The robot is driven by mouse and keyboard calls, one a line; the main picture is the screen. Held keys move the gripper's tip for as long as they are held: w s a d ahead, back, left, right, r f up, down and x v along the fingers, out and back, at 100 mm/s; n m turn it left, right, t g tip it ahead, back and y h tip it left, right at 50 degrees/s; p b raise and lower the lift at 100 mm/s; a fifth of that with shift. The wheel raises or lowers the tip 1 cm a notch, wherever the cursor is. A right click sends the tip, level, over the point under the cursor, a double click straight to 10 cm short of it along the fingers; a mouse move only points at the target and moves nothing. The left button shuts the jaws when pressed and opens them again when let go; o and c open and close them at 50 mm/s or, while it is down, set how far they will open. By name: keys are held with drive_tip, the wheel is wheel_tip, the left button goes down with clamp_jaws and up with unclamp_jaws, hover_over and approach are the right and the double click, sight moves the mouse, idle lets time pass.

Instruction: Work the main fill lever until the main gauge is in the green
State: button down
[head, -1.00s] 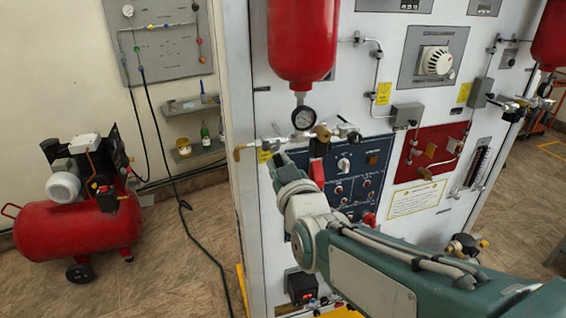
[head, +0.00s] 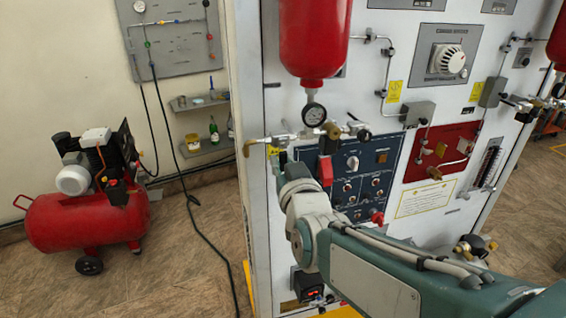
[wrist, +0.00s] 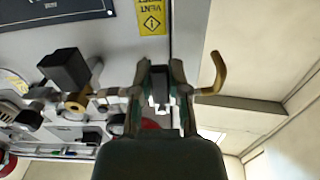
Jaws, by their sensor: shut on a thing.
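In the head view, a small round gauge (head: 313,114) with a pale dial hangs under a red cylinder (head: 314,40); its needle and any green band are too small to read. A pipe with valves and a brass hooked end (head: 248,147) runs below it. My gripper (wrist: 160,88) is at this pipe. In the wrist view, its fingers are shut on a dark lever handle (wrist: 160,76), beside the brass hook (wrist: 215,76). My wrist hides the gripped handle in the head view.
A yellow vent tag (wrist: 152,18) is near my fingers. A red compressor (head: 85,217) stands on the floor at left, with open floor between.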

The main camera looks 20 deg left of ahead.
drive_tip(key=c, duration=0.8)
unclamp_jaws()
drive_tip(key=shift+f, duration=0.2)
drive_tip(key=shift+o, duration=1)
drive_tip(key=shift+a+r, duration=0.1)
drive_tip(key=shift+s, duration=0.1)
drive_tip(key=v, duration=1.2)
